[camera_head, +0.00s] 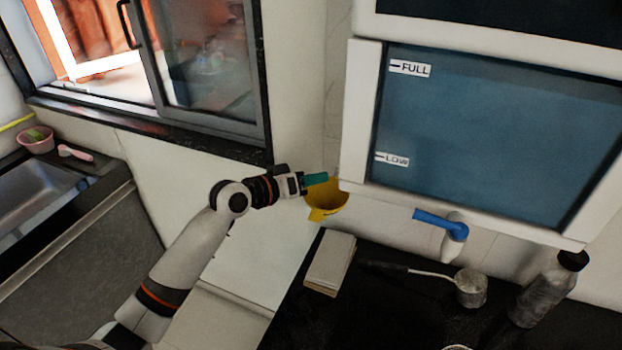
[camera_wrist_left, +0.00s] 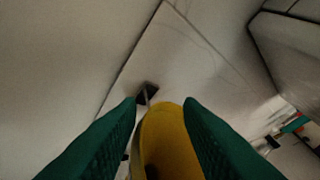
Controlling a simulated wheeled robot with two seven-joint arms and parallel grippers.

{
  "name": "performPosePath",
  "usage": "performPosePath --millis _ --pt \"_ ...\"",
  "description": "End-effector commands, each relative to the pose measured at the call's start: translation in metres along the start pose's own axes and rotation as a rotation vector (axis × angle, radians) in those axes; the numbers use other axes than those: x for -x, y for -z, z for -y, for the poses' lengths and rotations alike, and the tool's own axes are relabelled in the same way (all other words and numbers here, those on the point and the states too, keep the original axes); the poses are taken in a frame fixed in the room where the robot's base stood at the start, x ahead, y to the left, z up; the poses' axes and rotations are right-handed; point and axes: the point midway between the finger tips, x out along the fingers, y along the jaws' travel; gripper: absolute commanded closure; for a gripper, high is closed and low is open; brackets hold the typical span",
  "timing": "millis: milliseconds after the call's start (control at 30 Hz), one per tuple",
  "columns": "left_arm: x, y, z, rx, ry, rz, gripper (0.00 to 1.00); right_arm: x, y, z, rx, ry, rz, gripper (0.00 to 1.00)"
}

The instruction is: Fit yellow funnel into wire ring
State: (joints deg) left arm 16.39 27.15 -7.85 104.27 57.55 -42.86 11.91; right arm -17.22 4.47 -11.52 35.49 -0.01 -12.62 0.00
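The yellow funnel (camera_head: 329,199) is by the wall, below the left corner of the water tank, its dark hollow facing up and a yellow flap at its lower left. My left gripper (camera_head: 317,179) reaches its upper left rim with green fingers. In the left wrist view the green fingers (camera_wrist_left: 160,103) are parted, with the yellow funnel (camera_wrist_left: 172,135) between and beyond them; a gap shows beside the left finger. A small dark plate with a thin rod (camera_wrist_left: 147,94) sits on the wall just past the funnel; the wire ring itself cannot be made out. My right gripper is not in view.
The water tank (camera_head: 490,140) with a blue-handled tap (camera_head: 440,222) hangs close right of the funnel. Below are a pale box (camera_head: 331,262), a metal cup with a handle (camera_head: 470,288) and a dark-capped bottle (camera_head: 547,290) on a black counter. A window (camera_head: 200,60) is at upper left.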

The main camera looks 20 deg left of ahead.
Motion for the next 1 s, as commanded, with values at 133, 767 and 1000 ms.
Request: performPosePath --millis 133,767,1000 --pt "0.002 0.0 -0.001 0.0 -0.001 0.0 0.67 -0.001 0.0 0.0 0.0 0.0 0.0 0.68" --pt "0.108 0.002 -0.002 -0.001 -0.003 -0.001 0.67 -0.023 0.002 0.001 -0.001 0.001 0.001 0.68" --pt "0.12 0.001 0.0 0.0 0.0 -0.001 0.67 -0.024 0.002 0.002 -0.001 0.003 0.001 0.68"
